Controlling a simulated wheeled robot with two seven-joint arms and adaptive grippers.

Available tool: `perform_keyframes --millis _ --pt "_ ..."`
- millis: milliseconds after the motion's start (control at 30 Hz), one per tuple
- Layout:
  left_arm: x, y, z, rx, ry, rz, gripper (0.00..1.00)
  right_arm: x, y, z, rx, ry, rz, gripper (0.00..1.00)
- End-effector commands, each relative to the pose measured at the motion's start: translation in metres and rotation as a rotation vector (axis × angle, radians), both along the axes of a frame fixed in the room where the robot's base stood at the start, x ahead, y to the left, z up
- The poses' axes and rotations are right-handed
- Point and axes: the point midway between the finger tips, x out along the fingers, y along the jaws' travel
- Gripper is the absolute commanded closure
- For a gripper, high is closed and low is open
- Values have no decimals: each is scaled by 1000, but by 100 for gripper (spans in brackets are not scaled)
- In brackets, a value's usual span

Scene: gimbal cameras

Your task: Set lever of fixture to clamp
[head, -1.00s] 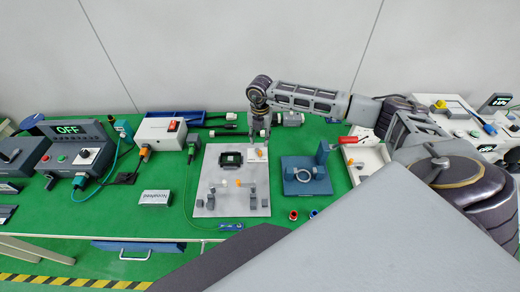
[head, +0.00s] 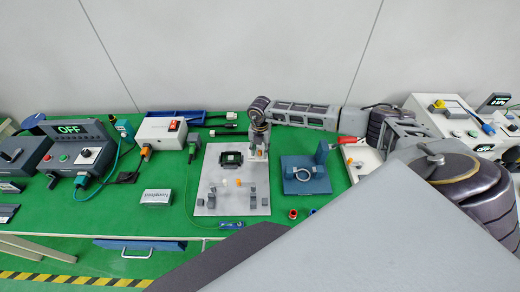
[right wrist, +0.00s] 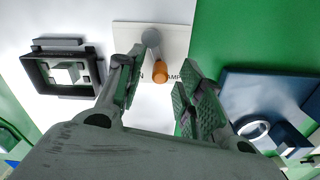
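The fixture is a light grey plate (head: 208,196) on the green table, with a dark square frame (right wrist: 62,72) on it. Its lever (right wrist: 152,48) has a grey arm and an orange knob, over a white label plate (right wrist: 180,42); the lettering is partly hidden. My right gripper (right wrist: 160,88) is above the label plate with its fingers apart. The orange knob shows between the fingers, seemingly nearer the left one; I cannot tell whether they touch. In the head view my right gripper (head: 259,148) mostly hides the lever. My left gripper is not in view.
Right of the fixture stands a blue base (head: 306,182) with a metal ring and an upright block. Left are a white box with a red switch (head: 164,130) and a small labelled block (head: 156,196). Cables lie behind.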

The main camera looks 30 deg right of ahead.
Motion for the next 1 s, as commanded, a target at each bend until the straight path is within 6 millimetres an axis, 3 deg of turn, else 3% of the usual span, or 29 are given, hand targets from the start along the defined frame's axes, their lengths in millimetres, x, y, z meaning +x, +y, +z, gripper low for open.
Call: perform_keyframes --millis 67,367,667,1000 --pt "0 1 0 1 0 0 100 0 0 0 0 0 0 63" --pt "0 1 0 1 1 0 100 0 0 0 0 0 0 100" --pt "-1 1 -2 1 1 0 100 0 -1 0 0 0 21 100" --pt "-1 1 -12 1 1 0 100 0 -7 -1 -2 -1 159 100"
